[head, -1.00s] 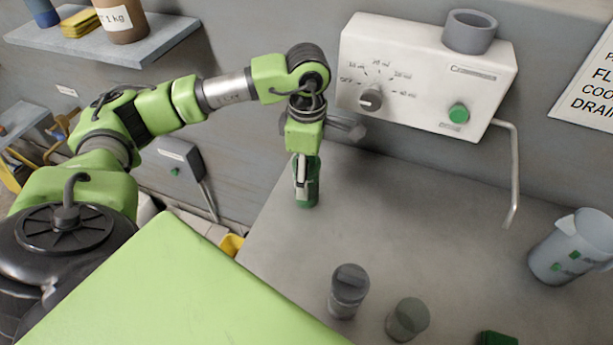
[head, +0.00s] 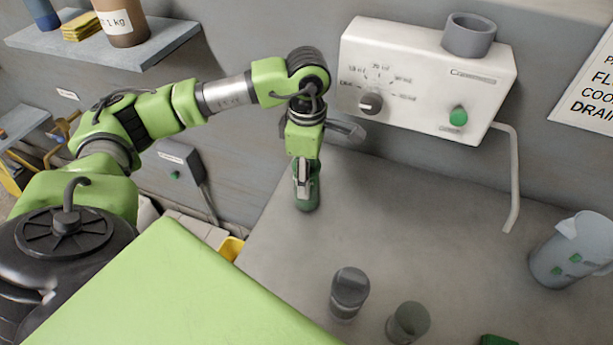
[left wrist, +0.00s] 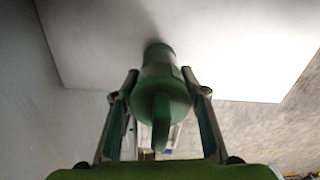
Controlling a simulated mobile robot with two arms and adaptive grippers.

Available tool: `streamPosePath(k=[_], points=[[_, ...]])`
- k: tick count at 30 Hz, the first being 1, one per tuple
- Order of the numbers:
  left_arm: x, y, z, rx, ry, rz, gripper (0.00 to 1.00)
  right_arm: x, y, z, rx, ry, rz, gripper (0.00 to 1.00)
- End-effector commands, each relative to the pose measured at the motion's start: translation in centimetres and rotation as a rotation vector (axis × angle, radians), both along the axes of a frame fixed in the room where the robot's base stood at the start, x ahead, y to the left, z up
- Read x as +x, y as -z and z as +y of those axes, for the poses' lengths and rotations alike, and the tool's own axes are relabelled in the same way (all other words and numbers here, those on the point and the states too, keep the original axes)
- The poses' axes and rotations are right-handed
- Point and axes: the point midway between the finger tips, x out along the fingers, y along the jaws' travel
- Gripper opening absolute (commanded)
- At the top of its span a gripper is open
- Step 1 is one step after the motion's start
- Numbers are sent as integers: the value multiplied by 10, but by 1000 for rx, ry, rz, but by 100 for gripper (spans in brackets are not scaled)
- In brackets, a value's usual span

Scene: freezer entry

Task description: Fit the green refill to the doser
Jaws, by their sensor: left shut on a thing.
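The doser (head: 430,75) is a white box on the wall with a grey round collar (head: 468,36) on top, a dial and a green button. The green refill (head: 307,200) is at the back left of the grey counter, below and left of the doser. My left gripper (head: 303,183) points down and is shut on it. In the left wrist view the refill (left wrist: 165,92) sits between both fingers. The gripper covers much of the refill in the head view. I cannot tell whether its lower end touches the counter. My right gripper is out of view.
Two grey-topped containers (head: 349,290) (head: 408,322) stand at the front of the counter (head: 430,225). A grey jug (head: 573,248) stands at the right, and a green item (head: 498,341) shows at the bottom edge. A pipe (head: 515,180) hangs beside the doser. The counter's middle is clear.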

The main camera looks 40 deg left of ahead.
Motion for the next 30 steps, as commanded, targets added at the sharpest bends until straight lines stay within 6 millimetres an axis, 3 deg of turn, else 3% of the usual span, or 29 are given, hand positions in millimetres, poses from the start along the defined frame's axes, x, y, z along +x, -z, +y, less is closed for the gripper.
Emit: streamPosePath(k=[30], points=[[0, -11, 0, -1, 0, -1, 15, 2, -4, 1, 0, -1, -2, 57]])
